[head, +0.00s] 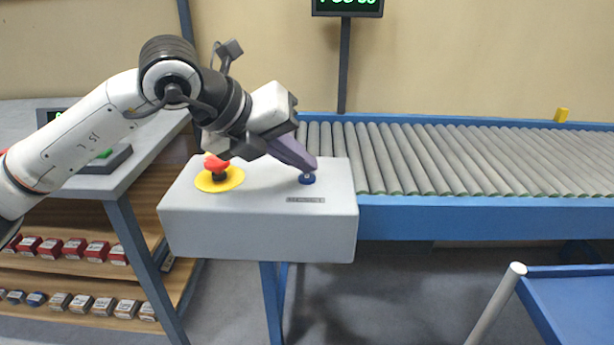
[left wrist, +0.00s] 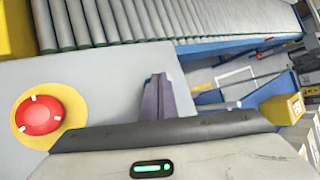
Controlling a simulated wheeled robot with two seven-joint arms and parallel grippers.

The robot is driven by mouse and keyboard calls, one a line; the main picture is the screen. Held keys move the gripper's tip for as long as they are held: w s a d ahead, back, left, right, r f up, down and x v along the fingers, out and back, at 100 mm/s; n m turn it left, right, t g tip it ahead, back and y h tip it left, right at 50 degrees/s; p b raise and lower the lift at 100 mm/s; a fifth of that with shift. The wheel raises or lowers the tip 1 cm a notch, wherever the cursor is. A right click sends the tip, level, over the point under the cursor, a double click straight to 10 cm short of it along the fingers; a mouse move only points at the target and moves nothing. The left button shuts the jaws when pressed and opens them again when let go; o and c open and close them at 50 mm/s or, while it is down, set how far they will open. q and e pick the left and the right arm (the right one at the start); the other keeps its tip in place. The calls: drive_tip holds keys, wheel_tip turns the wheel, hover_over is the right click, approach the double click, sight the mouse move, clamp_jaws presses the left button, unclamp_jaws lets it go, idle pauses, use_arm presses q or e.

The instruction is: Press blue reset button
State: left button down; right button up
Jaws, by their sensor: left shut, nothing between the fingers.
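The blue reset button (head: 307,179) sits on the right part of the top of a grey control box (head: 260,225), above a small label. My left gripper (head: 311,166) is shut and empty, with its fingertips right over the button. They touch it or hang just above it; I cannot tell which. In the left wrist view the closed fingers (left wrist: 158,97) point down at the box top and the button is hidden. A red emergency stop button (head: 216,163) on a yellow disc stands left of the blue button. My right gripper is not in view.
A roller conveyor (head: 440,155) with a blue frame runs behind and to the right of the box. A grey table (head: 170,140) with shelves of small boxes is at the left. A display (head: 347,7) stands on a post behind. A blue cart (head: 575,300) is at the lower right.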

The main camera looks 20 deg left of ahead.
sight(301, 180)
use_arm(q)
drive_tip(key=shift+f+b, duration=0.45)
drive_tip(key=shift+b, duration=0.05)
drive_tip(key=shift+r, duration=0.15)
idle(0.5)
drive_tip(key=shift+r+p, duration=0.5)
drive_tip(key=shift+r, duration=0.2)
drive_tip(key=shift+r, duration=0.15)
drive_tip(key=shift+r+p, duration=1.7)
drive_tip(key=shift+r, duration=0.75)
drive_tip(key=shift+f, duration=0.1)
